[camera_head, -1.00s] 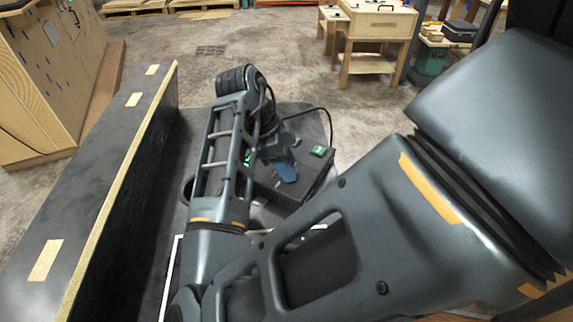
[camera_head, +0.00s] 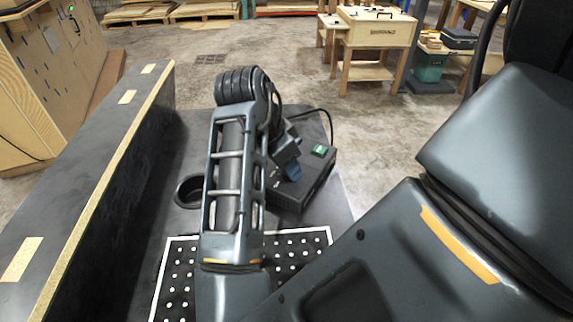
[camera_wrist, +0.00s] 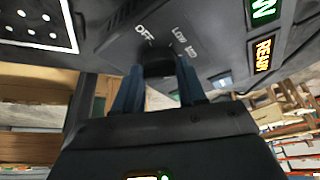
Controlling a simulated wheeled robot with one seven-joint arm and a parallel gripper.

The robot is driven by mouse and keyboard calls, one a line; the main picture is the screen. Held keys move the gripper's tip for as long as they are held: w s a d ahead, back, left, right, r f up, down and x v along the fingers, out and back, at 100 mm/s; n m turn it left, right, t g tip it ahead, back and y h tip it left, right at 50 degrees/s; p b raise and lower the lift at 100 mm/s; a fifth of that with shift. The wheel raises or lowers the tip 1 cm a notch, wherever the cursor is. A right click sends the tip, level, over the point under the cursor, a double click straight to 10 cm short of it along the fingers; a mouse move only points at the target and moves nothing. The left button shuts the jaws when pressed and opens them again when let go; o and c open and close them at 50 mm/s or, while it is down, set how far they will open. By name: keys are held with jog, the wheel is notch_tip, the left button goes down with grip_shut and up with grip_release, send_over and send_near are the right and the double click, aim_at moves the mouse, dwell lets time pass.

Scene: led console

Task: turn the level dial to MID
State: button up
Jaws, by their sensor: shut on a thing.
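The dark console box (camera_head: 312,183) stands on the black table, right of my forearm in the head view. The level dial (camera_wrist: 158,64) is a dark knob on its face in the wrist view, with the printed words OFF, LOW and MID around it. My gripper (camera_wrist: 159,78) has its two blue fingers on either side of the dial and is shut on it. In the head view my gripper (camera_head: 291,168) is at the console's near left side, and the dial is hidden there. I cannot see where the dial's pointer stands.
A panel of white dots (camera_head: 290,250) lies in front of the console. A round black holder (camera_head: 188,191) is left of my forearm. The console has a green lit sign (camera_head: 320,150) and an amber READY light (camera_wrist: 263,52). A long dark wall (camera_head: 110,190) runs along the left.

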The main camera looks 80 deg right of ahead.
dwell(0.3)
jog(key=o, duration=1.1)
jog(key=shift+c, duration=0.2)
jog(key=v, duration=0.7)
jog(key=shift+r+p, duration=0.35)
jog(key=shift+p, duration=0.1)
jog(key=shift+w+a, duration=0.1)
jog(key=shift+a, duration=0.05)
